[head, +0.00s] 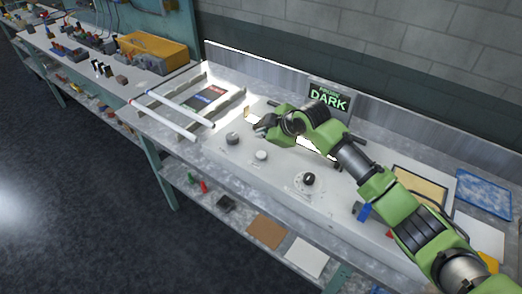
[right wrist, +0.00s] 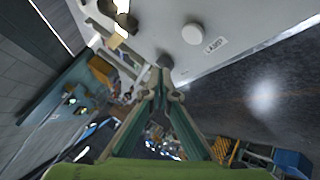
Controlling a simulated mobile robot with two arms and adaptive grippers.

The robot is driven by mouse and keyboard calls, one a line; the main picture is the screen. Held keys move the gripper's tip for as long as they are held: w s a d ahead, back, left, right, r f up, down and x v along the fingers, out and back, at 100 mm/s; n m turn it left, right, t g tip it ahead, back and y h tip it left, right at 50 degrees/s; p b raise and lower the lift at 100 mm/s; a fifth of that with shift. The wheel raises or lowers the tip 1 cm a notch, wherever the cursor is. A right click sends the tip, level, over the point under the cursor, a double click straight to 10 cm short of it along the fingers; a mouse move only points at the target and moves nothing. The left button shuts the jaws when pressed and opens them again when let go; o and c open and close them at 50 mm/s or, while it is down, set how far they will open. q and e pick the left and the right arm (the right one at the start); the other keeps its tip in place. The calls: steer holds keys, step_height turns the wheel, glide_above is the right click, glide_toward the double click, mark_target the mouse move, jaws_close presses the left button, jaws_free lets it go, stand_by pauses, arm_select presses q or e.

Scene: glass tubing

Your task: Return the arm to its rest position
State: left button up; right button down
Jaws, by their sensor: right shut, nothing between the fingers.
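My right arm is green with dark joints and reaches in from the lower right in the head view. Its gripper (head: 262,127) is above the white panel (head: 243,172), near the grey knob (head: 232,138) and the pale knob (head: 261,155). In the right wrist view the two fingers of this gripper (right wrist: 162,82) meet at their tips, with nothing held. My left arm and left gripper are not in view.
A screen reading DARK (head: 328,98) stands behind the arm. Tubes (head: 163,120) lie across a rack left of the gripper. A black dial (head: 308,179) is on the panel below the arm. A yellow bin (head: 153,50) sits on the far bench. The floor at left is clear.

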steer(key=shift+f, duration=0.15)
steer(key=s+d+f+m+g, duration=0.1)
steer(key=s+f+m, duration=0.2)
steer(key=s+f, duration=0.5)
steer(key=s+d+f+m+g, duration=0.1)
steer(key=s+d+f+m, duration=0.15)
steer(key=s, duration=0.95)
steer(key=s+d+f+m+g+h, duration=0.1)
steer(key=s+d+f+m+h, duration=0.2)
steer(key=s+d, duration=0.7)
steer(key=s+d+m+g+h, duration=0.15)
steer(key=s+d+m, duration=0.5)
steer(key=s, duration=0.75)
step_height(320, 180, down, 31)
steer(key=s+n+b, duration=0.1)
steer(key=s+b, duration=0.1)
steer(key=b, duration=0.2)
steer(key=s+d+f+g+b, duration=0.2)
steer(key=s+d+f+b, duration=0.1)
steer(key=s+f, duration=1.3)
step_height(320, 180, down, 3)
steer(key=shift+s+r+h, duration=0.1)
steer(key=shift+s+h, duration=0.1)
steer(key=shift+h, duration=0.25)
